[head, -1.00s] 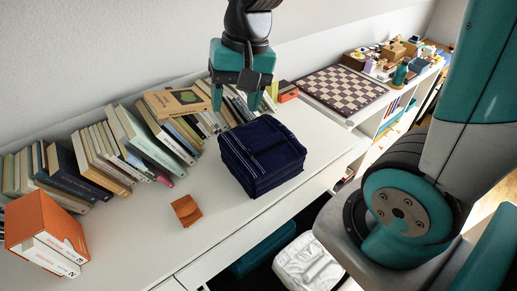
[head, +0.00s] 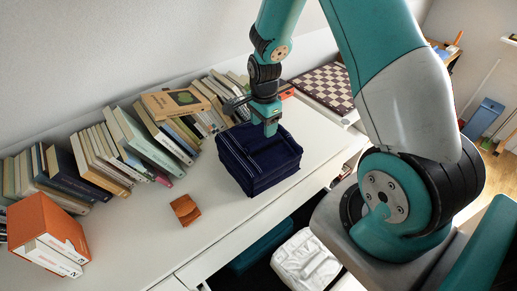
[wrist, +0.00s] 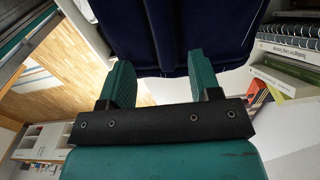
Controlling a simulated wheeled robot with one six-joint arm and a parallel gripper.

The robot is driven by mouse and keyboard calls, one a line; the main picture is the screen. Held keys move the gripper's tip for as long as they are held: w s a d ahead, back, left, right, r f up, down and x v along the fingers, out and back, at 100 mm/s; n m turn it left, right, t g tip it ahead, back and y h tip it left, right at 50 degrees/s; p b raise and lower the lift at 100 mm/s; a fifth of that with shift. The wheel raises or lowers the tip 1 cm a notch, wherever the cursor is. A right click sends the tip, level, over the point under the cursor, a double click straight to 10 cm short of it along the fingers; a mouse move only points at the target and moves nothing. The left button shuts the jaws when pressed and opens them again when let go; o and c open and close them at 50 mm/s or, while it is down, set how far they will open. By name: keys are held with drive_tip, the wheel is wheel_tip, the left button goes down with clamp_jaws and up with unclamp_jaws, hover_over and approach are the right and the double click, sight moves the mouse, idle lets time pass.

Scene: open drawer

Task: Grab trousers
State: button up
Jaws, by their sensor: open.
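The folded dark blue trousers (head: 258,168) lie as a thick stack on the white desk in the head view. They also fill the top of the wrist view (wrist: 175,30). My gripper (head: 270,130) is at the back edge of the stack, with a teal finger over its top right part. In the wrist view my gripper (wrist: 160,85) has its two teal fingers spread apart, with the trousers just beyond the tips. I cannot tell whether a finger touches the cloth.
A row of leaning books (head: 150,145) lines the wall behind. An orange-and-white box (head: 45,232) and a small orange-brown object (head: 185,210) are on the desk (head: 130,235). A chessboard (head: 325,88) lies behind right. Below is an open drawer with white cloth (head: 305,262).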

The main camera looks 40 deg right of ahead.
sight(264, 139)
drive_tip(key=shift+w+d+f+p, duration=0.1)
drive_tip(key=shift+f+p, duration=0.5)
drive_tip(key=shift+f, duration=0.95)
drive_tip(key=shift+d+f+p, duration=0.1)
drive_tip(key=shift+f+p, duration=0.5)
drive_tip(key=shift+f, duration=0.9)
clamp_jaws()
